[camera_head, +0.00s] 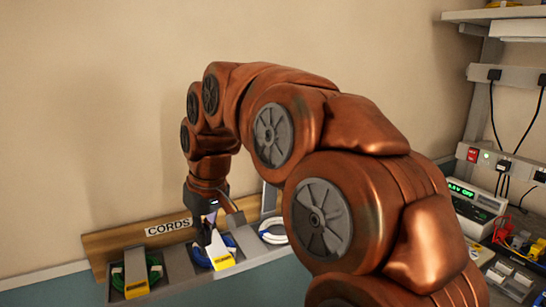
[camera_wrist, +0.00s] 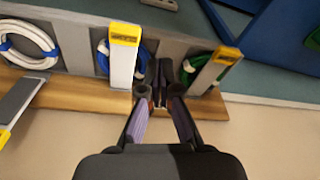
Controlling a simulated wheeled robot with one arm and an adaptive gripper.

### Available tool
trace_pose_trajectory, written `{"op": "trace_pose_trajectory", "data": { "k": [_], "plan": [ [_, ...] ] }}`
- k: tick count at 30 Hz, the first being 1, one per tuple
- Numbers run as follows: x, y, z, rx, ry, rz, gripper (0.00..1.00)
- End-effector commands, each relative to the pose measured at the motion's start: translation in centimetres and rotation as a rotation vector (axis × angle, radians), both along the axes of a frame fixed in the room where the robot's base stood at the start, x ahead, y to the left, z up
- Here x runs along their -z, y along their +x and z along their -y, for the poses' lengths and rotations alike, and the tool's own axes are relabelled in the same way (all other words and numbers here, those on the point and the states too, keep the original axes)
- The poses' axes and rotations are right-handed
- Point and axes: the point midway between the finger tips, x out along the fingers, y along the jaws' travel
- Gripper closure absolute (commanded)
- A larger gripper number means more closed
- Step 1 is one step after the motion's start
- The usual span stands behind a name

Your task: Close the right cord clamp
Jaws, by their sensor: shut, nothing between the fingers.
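The right cord clamp (camera_head: 268,199) stands with its grey lever raised beside the white cord (camera_head: 272,232). In the wrist view, this lever (camera_wrist: 22,102) is at the far left, swung away from the white cord (camera_wrist: 30,45), with a yellow tip at the picture's edge. My gripper (camera_head: 206,236) is shut and empty, low near the middle clamp (camera_head: 222,261). In the wrist view, my fingertips (camera_wrist: 160,75) are between the middle clamp (camera_wrist: 122,62) and the green-cord clamp (camera_wrist: 212,72), apart from the right clamp. My arm hides part of the rack's right side in the head view.
The middle clamp lies over a blue cord (camera_wrist: 102,58), and the left clamp (camera_head: 136,270) over a green cord. A wooden board with a CORDS label (camera_head: 168,228) backs the rack. A bench with a power supply (camera_head: 478,207) is at right.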

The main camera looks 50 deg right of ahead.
Motion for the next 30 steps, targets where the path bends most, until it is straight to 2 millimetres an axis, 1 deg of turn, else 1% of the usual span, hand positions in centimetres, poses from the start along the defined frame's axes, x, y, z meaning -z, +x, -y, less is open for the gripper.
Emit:
{"op": "trace_pose_trajectory", "data": {
  "k": [1,2,3,5,6,8,9,11,12,15,18,21,24,30],
  "plan": [
    [-1.5,1.2,1.8,0.021,-0.001,0.027,1.00],
    [-2.2,1.7,2.8,0.029,-0.003,0.041,1.00],
    [-3.3,2.5,4.2,0.044,-0.006,0.065,1.00],
    [-4.6,3.4,6.3,0.064,-0.010,0.093,1.00],
    [-5.6,3.9,7.9,0.081,-0.015,0.114,1.00],
    [-7.0,4.4,10.2,0.106,-0.023,0.142,1.00],
    [-7.9,4.7,11.8,0.124,-0.028,0.158,1.00],
    [-9.1,4.9,14.3,0.151,-0.037,0.185,1.00],
    [-9.9,4.9,15.9,0.172,-0.044,0.202,1.00],
    [-11.6,4.8,19.8,0.219,-0.063,0.238,1.00],
    [-13.0,4.2,22.9,0.258,-0.081,0.267,1.00],
    [-13.8,3.6,25.1,0.288,-0.093,0.285,1.00],
    [-14.2,3.2,26.4,0.305,-0.101,0.292,1.00],
    [-14.0,3.3,27.0,0.311,-0.105,0.297,1.00]
  ]
}}
